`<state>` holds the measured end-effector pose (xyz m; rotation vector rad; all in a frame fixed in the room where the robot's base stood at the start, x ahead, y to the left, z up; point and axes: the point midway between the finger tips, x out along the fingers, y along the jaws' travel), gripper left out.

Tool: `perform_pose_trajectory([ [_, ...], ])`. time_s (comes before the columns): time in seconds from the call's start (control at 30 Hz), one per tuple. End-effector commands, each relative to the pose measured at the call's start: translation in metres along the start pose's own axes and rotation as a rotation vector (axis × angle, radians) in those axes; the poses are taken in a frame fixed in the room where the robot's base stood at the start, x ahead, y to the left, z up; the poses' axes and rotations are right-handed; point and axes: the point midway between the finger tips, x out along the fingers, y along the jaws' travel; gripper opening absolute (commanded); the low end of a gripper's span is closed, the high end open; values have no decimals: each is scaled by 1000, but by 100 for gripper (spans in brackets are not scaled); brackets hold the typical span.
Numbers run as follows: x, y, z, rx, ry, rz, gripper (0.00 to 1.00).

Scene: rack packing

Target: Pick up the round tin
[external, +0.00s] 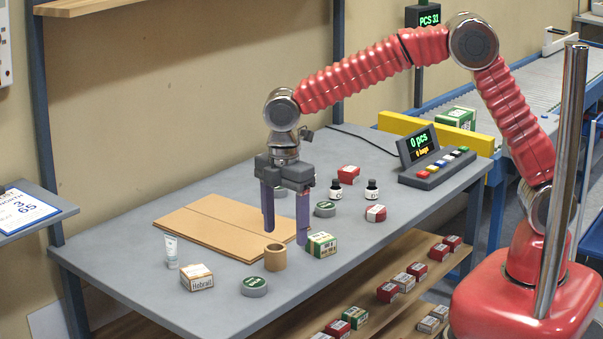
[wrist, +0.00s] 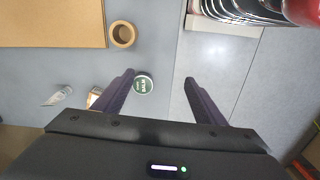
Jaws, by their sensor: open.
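A round tin (external: 254,287) with a green lid and grey side lies flat near the table's front edge. In the wrist view a round tin (wrist: 144,84) with a green, lettered lid shows between the fingers, close to the left one. A second round tin (external: 325,209) lies farther back, right of my gripper. A third (external: 279,190) is partly hidden behind my gripper. My gripper (external: 285,238) points down above the table, open and empty; its two purple fingers also show in the wrist view (wrist: 160,76).
A brown ring (external: 275,257) and a green-white box (external: 321,244) stand near my fingers. A white tube (external: 171,252) and a small carton (external: 197,278) are at left. Flat cardboard (external: 200,235) lies behind. Bottles (external: 371,190) and red boxes (external: 376,213) are farther right.

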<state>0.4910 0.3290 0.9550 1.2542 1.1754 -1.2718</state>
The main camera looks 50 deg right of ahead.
Motion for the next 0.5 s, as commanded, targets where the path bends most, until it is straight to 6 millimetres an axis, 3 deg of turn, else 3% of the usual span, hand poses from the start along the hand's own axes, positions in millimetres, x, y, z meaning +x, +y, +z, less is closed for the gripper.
perform_pose_trajectory([
  [0.03, 6, 4, -14, -77, -4, -5, 65],
  [0.2, 12, 20, -46, -348, -6, -8, 65],
  [0.5, -20, 40, -65, -765, 8, 24, 65],
])
